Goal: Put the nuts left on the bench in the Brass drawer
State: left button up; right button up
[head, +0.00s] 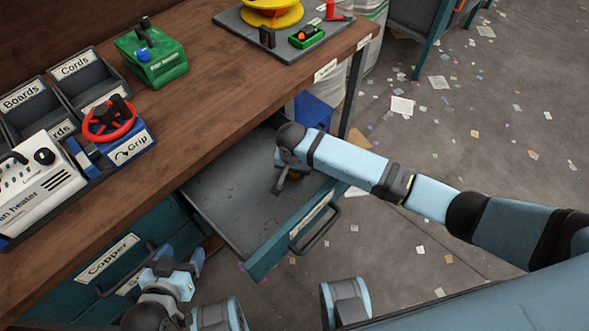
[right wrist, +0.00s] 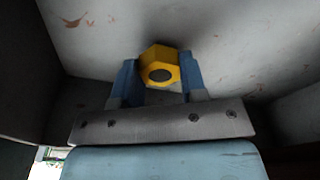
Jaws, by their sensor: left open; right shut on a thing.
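A brass-yellow hex nut (right wrist: 160,67) is held between the blue fingers of my right gripper (right wrist: 158,82) in the right wrist view. In the head view my right gripper (head: 279,187) reaches down inside an open, grey-lined drawer (head: 225,205) under the bench. The drawer floor shows beyond the nut in the wrist view; I cannot tell whether the nut touches it. The drawer's front label is too oblique to read. My left gripper (head: 178,268) is open and empty, low in front of the closed drawer marked Copper (head: 108,258).
The wooden bench (head: 200,110) carries label bins (head: 85,75), a white heater (head: 38,185), a red-wheeled Grip device (head: 125,145), a green box (head: 150,55) and a grey mat (head: 245,40) with a yellow reel. The drawer handle (head: 318,232) sticks out. Paper scraps litter the floor.

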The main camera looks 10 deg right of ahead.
pick_arm(q)
jog(key=shift+r, duration=0.1)
pick_arm(e)
jog(key=shift+f, duration=0.2)
jog(key=shift+f+p, duration=0.3)
jog(key=shift+f, duration=0.05)
jog(key=o, duration=1)
pick_arm(q)
jog(key=shift+a+f, duration=0.1)
jog(key=shift+f, duration=0.15)
pick_arm(e)
jog(key=shift+r, duration=0.1)
